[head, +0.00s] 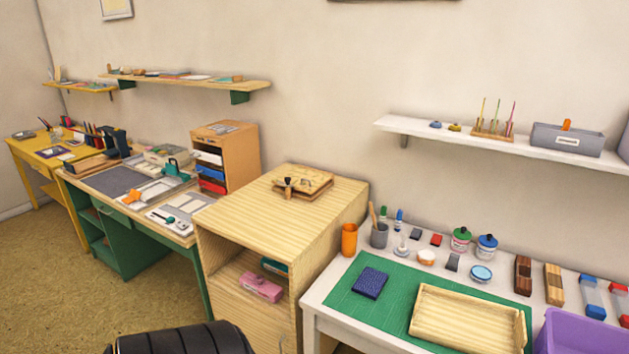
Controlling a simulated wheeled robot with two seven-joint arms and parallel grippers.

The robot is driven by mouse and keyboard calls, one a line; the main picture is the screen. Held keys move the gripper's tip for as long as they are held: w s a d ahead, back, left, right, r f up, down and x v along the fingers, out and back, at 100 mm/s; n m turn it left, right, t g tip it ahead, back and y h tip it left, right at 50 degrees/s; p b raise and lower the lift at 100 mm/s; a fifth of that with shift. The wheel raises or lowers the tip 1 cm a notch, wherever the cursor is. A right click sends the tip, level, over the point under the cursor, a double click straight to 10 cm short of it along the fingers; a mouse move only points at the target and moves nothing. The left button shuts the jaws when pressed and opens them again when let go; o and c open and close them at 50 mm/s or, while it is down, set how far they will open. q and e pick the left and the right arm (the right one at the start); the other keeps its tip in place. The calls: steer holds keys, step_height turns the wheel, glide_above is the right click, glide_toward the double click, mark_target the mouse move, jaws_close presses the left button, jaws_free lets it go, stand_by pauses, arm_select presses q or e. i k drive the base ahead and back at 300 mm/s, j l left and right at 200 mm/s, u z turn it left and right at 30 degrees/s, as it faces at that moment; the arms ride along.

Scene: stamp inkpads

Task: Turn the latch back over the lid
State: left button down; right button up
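A low, light wooden box (312,181) sits on top of the wooden cabinet (270,212) in the middle of the head view. A small dark piece and a short wooden peg show at its left front corner. They may be the latch, but they are too small for me to tell how it is turned or whether it lies over the lid. Neither of my grippers is in view.
A white table (322,310) at the right holds a green mat (345,297), a wooden tray (420,325), a dark blue pad (370,282) and several stamps and jars. A purple bin (580,335) is at the lower right. A green desk (125,245) stands left.

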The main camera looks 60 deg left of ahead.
mark_target(288, 179)
steer(key=u, duration=2.1)
